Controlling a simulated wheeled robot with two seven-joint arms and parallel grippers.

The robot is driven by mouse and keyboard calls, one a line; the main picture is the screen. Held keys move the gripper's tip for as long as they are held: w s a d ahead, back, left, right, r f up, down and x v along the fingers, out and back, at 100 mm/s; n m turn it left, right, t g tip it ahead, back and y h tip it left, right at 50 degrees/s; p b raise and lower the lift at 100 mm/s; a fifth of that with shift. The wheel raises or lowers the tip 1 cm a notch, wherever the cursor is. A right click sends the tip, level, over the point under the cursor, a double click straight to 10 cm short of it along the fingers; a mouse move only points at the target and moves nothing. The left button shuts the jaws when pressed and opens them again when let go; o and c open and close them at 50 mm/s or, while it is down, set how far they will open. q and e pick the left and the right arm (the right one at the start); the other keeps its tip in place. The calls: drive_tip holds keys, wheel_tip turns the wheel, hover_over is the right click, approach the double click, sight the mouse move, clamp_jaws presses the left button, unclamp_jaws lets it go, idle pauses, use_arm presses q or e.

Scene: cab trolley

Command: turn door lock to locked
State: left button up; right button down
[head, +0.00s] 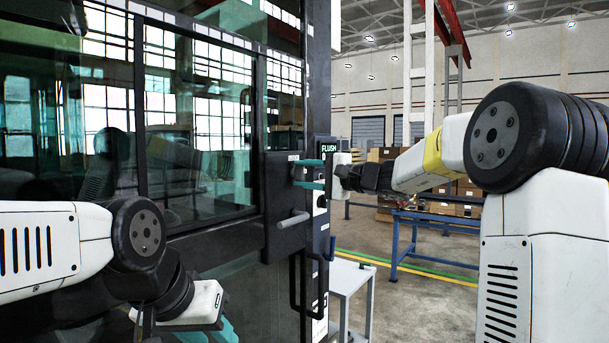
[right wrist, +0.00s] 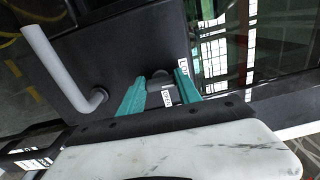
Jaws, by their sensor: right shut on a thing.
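The door lock (right wrist: 161,82) is a small dark knob with white labels beside it, on the dark door panel (head: 279,236). It sits between the teal fingers of my right gripper (right wrist: 160,88) in the right wrist view. In the head view my right gripper (head: 308,173) reaches in from the right at the panel's edge, shut on the lock, which its fingers mostly hide. How far the lock is turned cannot be told. My left gripper (head: 210,332) is low at the bottom edge, away from the door; its fingertips are cut off.
A grey lever handle (head: 293,220) sticks out just below the lock and shows in the right wrist view (right wrist: 62,68). A "FLUSH" sign (head: 328,148) is beside the right gripper. A dark grab bar (head: 294,290), a white trolley (head: 350,277) and a blue bench (head: 435,222) stand nearby.

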drive_tip(key=shift+n, duration=0.4)
drive_tip(key=c, duration=0.8)
unclamp_jaws()
drive_tip(key=shift+c, duration=0.2)
drive_tip(key=v, duration=0.7)
drive_tip(key=shift+s+d, duration=0.25)
drive_tip(key=shift+d, duration=0.05)
